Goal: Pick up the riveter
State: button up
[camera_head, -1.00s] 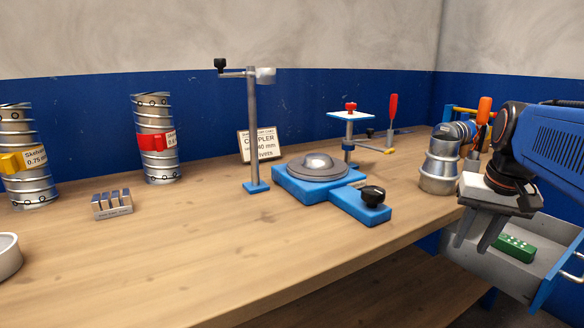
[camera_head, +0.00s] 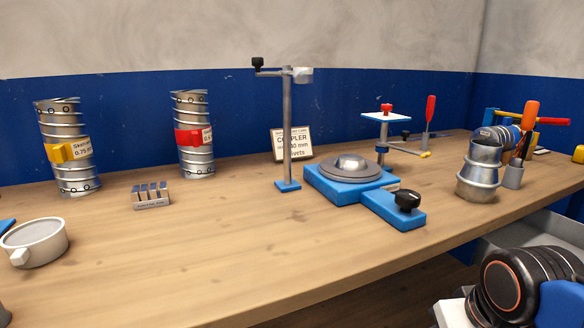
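No tool is plainly recognisable as the riveter. A blue tool with a yellow-and-red bar (camera_head: 542,121) at the back right of the bench could be it, but it is partly hidden behind upright handles and I cannot tell. My gripper's fingers are out of the frame. Only my black wrist joint and blue arm housing show at the bottom right, in front of the bench.
A grey drawer (camera_head: 530,232) stands out below the bench's right edge. A metal coupler (camera_head: 478,170), blue turntable fixture (camera_head: 345,183), post stand (camera_head: 287,130), two spiral ducts (camera_head: 68,150) (camera_head: 193,140) and a pot (camera_head: 36,242) stand on the bench. The front middle is clear.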

aim_at(531, 108)
jog(key=k+z, duration=0.1)
jog(key=z, duration=0.3)
jog(key=k+l+z, duration=0.1)
jog(key=z, duration=0.35)
jog(key=k+l+z, duration=0.1)
jog(key=z, duration=0.3)
